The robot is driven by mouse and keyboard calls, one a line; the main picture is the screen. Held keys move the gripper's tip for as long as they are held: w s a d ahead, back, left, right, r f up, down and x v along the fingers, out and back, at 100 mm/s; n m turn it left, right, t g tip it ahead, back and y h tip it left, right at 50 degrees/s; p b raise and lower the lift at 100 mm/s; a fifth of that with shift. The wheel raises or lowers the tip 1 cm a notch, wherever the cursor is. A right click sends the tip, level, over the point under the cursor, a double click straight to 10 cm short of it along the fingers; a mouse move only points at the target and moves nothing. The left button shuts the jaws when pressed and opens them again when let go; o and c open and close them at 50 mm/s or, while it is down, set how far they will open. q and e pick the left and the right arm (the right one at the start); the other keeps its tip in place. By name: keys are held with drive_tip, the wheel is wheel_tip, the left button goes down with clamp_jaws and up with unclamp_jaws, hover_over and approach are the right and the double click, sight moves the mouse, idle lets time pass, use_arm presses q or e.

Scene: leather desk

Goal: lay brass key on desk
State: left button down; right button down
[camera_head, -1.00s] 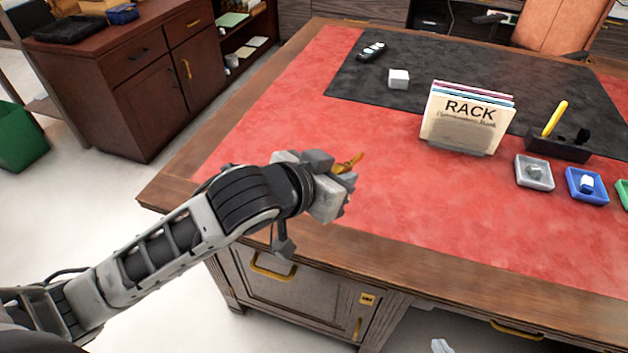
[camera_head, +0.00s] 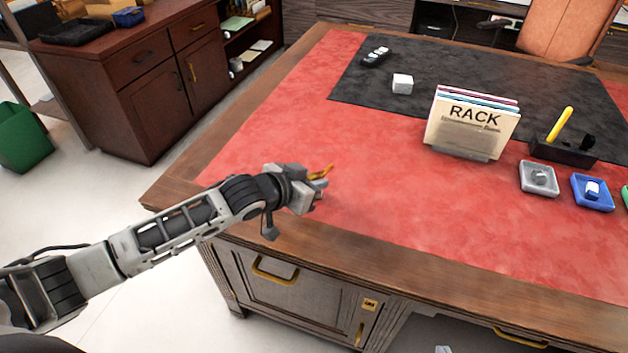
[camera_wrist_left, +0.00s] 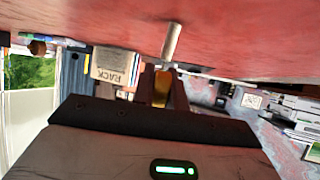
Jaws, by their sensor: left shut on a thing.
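The brass key (camera_head: 321,172) is a small golden piece at the tip of my left gripper (camera_head: 314,186). The gripper is shut on it, above the red leather of the desk (camera_head: 400,190), near the front left edge. In the left wrist view, which is upside down, a golden part (camera_wrist_left: 161,88) shows between the dark fingers. A pale rod (camera_wrist_left: 172,42) reaches from there toward the red desk surface. I cannot tell whether the key touches the desk. My right gripper is not in view.
A document rack (camera_head: 472,125), a grey tray (camera_head: 538,179), a blue tray (camera_head: 592,192) and a black pen holder (camera_head: 563,148) stand to the right. A white cube (camera_head: 402,84) sits on the dark mat (camera_head: 470,85). The red leather between the gripper and the rack is clear.

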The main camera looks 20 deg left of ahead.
use_arm(q)
drive_tip(key=shift+f, duration=0.2)
drive_tip(key=shift+s+f, duration=0.15)
drive_tip(key=shift+f, duration=0.45)
drive_tip(key=c, duration=1.4)
unclamp_jaws()
drive_tip(key=shift+r, duration=0.2)
drive_tip(key=w+r+v, duration=0.1)
drive_tip(key=v, duration=1.1)
drive_tip(key=s+d+f+n+y, duration=0.1)
drive_tip(key=s+d+f, duration=0.1)
drive_tip(key=s+f, duration=0.5)
drive_tip(key=s+d+f+n+g+y, duration=0.1)
drive_tip(key=s+d+f, duration=0.2)
drive_tip(key=s+f, duration=0.4)
drive_tip(key=shift+s+d+f, duration=0.3)
drive_tip(key=shift+s+f, duration=0.1)
drive_tip(key=shift+f, duration=0.35)
